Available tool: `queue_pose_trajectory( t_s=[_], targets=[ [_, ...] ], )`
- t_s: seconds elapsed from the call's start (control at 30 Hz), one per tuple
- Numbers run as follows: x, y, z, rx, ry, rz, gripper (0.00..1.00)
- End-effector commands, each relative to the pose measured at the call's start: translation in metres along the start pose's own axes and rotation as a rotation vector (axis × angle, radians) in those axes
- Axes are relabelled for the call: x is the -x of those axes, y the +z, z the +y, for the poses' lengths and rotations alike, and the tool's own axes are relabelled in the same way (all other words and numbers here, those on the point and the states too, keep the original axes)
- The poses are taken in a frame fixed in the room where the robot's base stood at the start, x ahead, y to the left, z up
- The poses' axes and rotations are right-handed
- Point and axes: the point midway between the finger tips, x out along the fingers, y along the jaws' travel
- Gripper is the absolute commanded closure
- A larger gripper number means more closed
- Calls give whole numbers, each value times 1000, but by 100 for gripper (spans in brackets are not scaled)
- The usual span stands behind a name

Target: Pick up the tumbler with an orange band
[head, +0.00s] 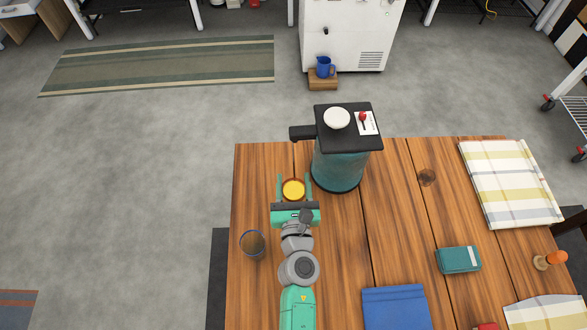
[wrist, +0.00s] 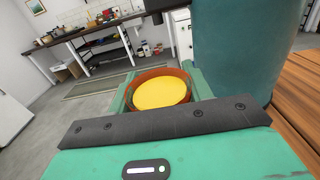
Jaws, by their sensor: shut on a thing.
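The tumbler with an orange band (head: 293,189) is a round cup with an orange-brown rim and a yellow disc of contents or inside surface. It sits between the two green fingers of my gripper (head: 294,179), which is shut on it. In the wrist view the tumbler (wrist: 160,93) shows its rim from above, between the fingers (wrist: 161,82). Its lower part is hidden by my gripper, so I cannot tell whether it touches the table.
A large teal dispenser with a black top (head: 340,165) stands close right of my gripper; it fills the right of the wrist view (wrist: 238,45). A teal case (head: 458,260), a blue cloth (head: 396,308) and a plaid cloth (head: 510,183) lie on the wooden table (head: 420,215).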

Motion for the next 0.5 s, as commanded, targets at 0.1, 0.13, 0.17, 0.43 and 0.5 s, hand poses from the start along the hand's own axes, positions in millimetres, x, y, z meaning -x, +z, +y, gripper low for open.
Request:
queue_pose_trajectory(
  t_s=[0.1, 0.13, 0.17, 0.43, 0.5],
  targets=[
    [11, 2, 0, 0, -1, 1, 83],
    [13, 2, 0, 0, -1, 0, 83],
    [15, 2, 1, 0, -1, 0, 83],
    [30, 3, 1, -1, -1, 0, 83],
    [32, 3, 1, -1, 0, 0, 83]
  ],
)
